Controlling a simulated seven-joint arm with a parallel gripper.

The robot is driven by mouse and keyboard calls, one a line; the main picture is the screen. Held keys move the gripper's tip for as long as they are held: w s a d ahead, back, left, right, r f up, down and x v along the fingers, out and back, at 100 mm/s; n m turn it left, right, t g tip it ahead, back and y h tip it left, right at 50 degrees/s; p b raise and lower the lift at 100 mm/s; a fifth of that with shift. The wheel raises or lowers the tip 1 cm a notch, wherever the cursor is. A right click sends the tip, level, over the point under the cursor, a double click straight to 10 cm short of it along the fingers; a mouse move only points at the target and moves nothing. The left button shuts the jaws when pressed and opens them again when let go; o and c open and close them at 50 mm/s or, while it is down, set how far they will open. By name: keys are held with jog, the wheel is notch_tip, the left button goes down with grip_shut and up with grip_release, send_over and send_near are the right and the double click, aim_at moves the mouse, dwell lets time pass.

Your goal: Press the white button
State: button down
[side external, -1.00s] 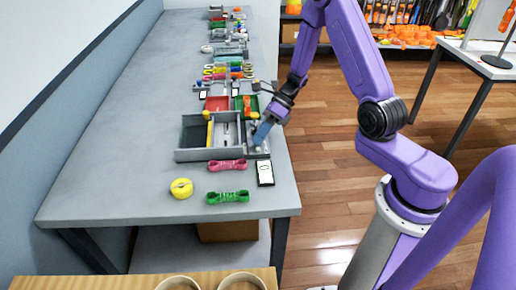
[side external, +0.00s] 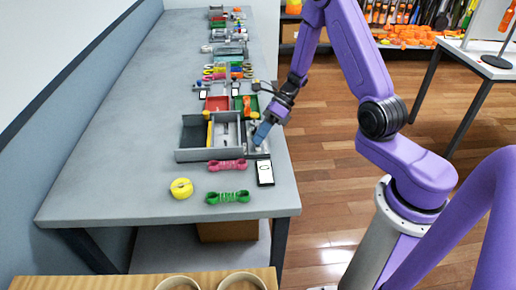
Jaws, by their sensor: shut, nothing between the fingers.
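My gripper (side external: 259,139) reaches down from the upper right, its blue fingers shut and empty. The fingertips are in the narrow right compartment of the grey tray (side external: 208,155). A small whitish spot, perhaps the white button (side external: 257,150), shows just below the fingertips; the fingers partly cover this area. I cannot tell whether they touch it. A small white display card (side external: 265,173) with a dark frame lies in front of this compartment and shows a dark curved mark.
A pink strap (side external: 227,165), a green strap (side external: 228,197) and a yellow roll (side external: 181,188) lie in front of the tray. Red (side external: 217,103) and green bins stand behind it, with more items farther back. The table's left side is clear.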

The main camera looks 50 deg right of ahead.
jog(key=shift+f, duration=0.15)
dwell(0.5)
jog(key=shift+f, duration=0.25)
jog(key=shift+f, duration=0.4)
dwell(0.7)
jog(key=shift+r, duration=0.85)
jog(key=shift+r, duration=0.1)
notch_tip(320, 180, up, 5)
jog(key=shift+f, duration=0.1)
dwell(0.6)
